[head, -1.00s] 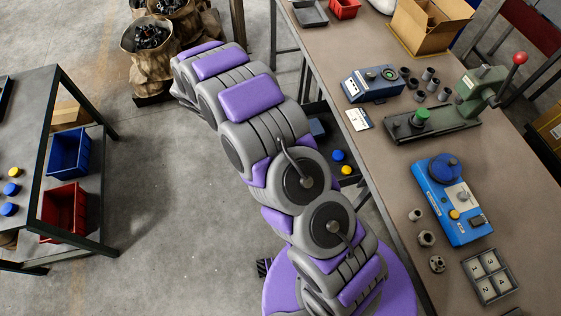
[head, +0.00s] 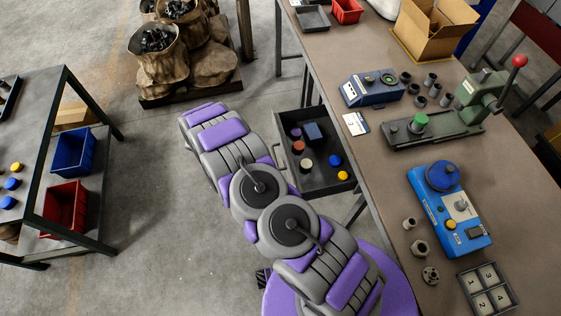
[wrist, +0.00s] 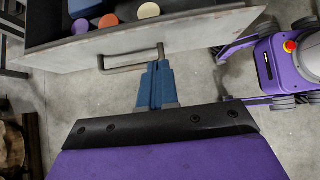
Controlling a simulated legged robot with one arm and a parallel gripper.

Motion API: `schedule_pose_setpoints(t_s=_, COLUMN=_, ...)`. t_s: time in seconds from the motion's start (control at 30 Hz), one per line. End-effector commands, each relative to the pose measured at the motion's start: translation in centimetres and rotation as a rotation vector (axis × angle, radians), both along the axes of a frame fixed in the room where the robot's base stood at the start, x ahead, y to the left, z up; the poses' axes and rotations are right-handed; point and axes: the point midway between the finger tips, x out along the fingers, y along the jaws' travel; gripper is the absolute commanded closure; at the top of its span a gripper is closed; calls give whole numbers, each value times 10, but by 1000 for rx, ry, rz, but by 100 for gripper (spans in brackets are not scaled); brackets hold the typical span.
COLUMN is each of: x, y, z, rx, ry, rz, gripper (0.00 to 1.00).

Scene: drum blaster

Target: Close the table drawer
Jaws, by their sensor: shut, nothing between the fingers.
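The table drawer (head: 322,177) stands open, sticking out from the left side of the long table (head: 385,165) in the head view. It holds a blue box and several coloured round pieces. In the wrist view, the grey drawer front (wrist: 205,35) with its bar handle (wrist: 130,61) is right ahead. My gripper (wrist: 158,66) is shut and empty, with its blue fingers pointing at the drawer front by the handle's right end. I cannot tell if they touch.
A blue device (head: 448,210), a green press (head: 435,128) and a cardboard box (head: 430,30) stand on the table. A side shelf (head: 85,85) with blue and red bins is at left. Sacks (head: 160,60) stand on a pallet at the back. Floor between is clear.

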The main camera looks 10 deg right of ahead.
Motion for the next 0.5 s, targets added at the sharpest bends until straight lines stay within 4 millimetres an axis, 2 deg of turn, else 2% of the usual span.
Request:
schedule_pose_setpoints(t_s=0.03, x=-1, y=-5, z=-10, rx=-4, ry=2, rz=-1, gripper=100)
schedule_pose_setpoints(t_s=0.2, x=-1, y=-23, z=-33, rx=-13, ry=1, rz=0, gripper=100)
schedule_pose_setpoints(t_s=0.5, x=1, y=-57, z=-28, rx=-4, ry=-3, rz=1, gripper=100)
